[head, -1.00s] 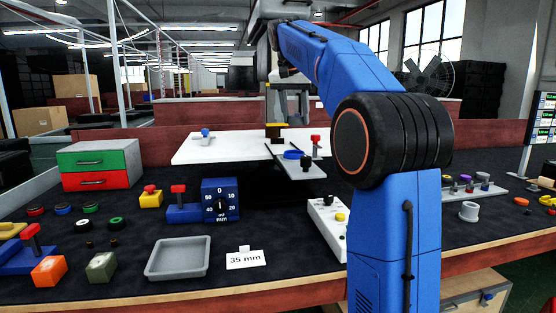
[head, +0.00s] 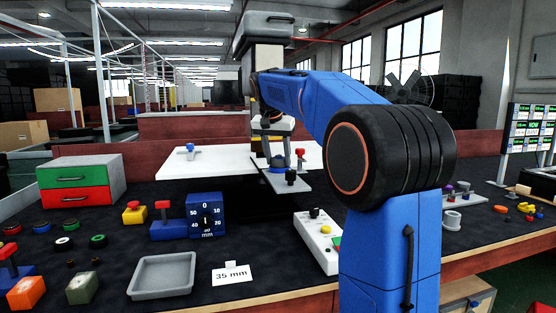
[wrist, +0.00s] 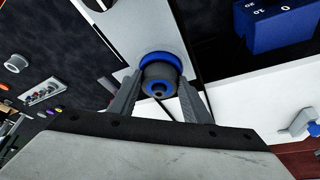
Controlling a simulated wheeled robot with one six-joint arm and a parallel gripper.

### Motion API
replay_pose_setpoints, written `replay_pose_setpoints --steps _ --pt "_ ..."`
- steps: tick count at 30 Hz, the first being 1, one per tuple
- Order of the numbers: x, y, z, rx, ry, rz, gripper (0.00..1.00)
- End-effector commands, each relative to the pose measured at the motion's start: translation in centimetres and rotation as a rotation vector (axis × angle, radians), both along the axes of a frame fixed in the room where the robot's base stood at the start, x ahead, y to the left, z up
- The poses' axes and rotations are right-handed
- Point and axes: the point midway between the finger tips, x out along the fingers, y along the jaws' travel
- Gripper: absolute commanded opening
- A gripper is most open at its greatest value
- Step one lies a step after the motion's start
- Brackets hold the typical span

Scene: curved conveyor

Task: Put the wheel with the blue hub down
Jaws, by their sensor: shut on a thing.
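My gripper (wrist: 161,82) is shut on a dark grey wheel with a blue hub (wrist: 159,74), one finger on either side. Beyond the wheel lies a larger blue ring (wrist: 148,58) on a light grey plate (wrist: 127,50). The wheel overlaps the ring in the wrist view; I cannot tell whether they touch. In the head view my gripper (head: 274,148) is low over the plate (head: 297,184), close above the blue ring (head: 276,168). The wheel is too small and hidden there to make out clearly.
A red-topped post (head: 300,155) and a black knob (head: 291,177) stand on the plate close to my gripper. A white board (head: 215,164) lies behind. A blue dial box (head: 206,215), a grey tray (head: 162,276) and a white button box (head: 316,240) stand nearer.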

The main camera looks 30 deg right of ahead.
Motion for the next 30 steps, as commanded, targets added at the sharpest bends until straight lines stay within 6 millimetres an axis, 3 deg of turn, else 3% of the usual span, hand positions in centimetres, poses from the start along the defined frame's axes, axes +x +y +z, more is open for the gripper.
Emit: replay_pose_setpoints --steps 1,23,24,26,30 --pt "0.0 0.0 -0.7 0.005 0.016 -0.001 0.21" --pt "0.0 0.0 -2.5 0.010 0.029 -0.002 0.21" --pt "0.0 0.0 -2.5 0.010 0.029 -0.002 0.49" --pt "0.0 0.0 -2.5 0.010 0.029 -0.002 0.62" --pt "0.0 0.1 -2.4 0.011 0.028 -0.002 0.62"
